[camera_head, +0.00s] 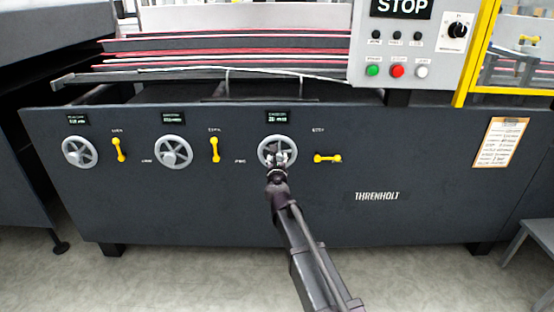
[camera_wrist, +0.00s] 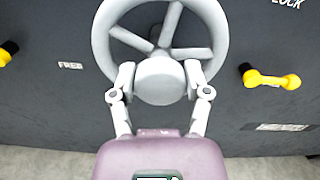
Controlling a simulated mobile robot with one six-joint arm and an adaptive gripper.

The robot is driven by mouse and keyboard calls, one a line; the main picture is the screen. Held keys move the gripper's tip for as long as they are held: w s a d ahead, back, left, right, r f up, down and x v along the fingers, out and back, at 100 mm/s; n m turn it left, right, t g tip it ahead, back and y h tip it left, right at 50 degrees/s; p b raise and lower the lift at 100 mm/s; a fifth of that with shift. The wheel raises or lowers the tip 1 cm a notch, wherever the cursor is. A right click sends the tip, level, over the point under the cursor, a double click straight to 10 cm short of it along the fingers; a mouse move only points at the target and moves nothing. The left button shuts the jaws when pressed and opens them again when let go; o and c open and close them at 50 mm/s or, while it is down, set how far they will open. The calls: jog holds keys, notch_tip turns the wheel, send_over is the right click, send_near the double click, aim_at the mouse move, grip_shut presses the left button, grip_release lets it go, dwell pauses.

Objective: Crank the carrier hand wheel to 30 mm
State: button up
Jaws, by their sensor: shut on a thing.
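Three grey hand wheels sit in a row on the dark machine panel. My gripper (camera_head: 277,160) is at the rightmost hand wheel (camera_head: 263,146), under a small display (camera_head: 279,117) whose digits are too small to read surely. In the wrist view the grey wheel (camera_wrist: 217,28) fills the upper middle, with its round hub (camera_wrist: 160,80) between the fingers. My gripper (camera_wrist: 160,84) is shut on the hub, one finger on each side. The left wheel (camera_head: 80,152) and middle wheel (camera_head: 174,153) stand free. I cannot tell which display is the carrier's.
Yellow lock levers flank the gripped wheel, one upright (camera_head: 214,149) at left and one horizontal (camera_head: 327,158) at right. A clipboard (camera_head: 501,142) hangs at the right. A control box (camera_head: 405,45) with buttons and a yellow guard frame (camera_head: 474,60) stand above. The floor in front is clear.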

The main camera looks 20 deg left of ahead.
jog(key=shift+a, duration=0.1)
jog(key=o, duration=1.3)
jog(key=shift+o, duration=0.2)
jog(key=v, duration=1.2)
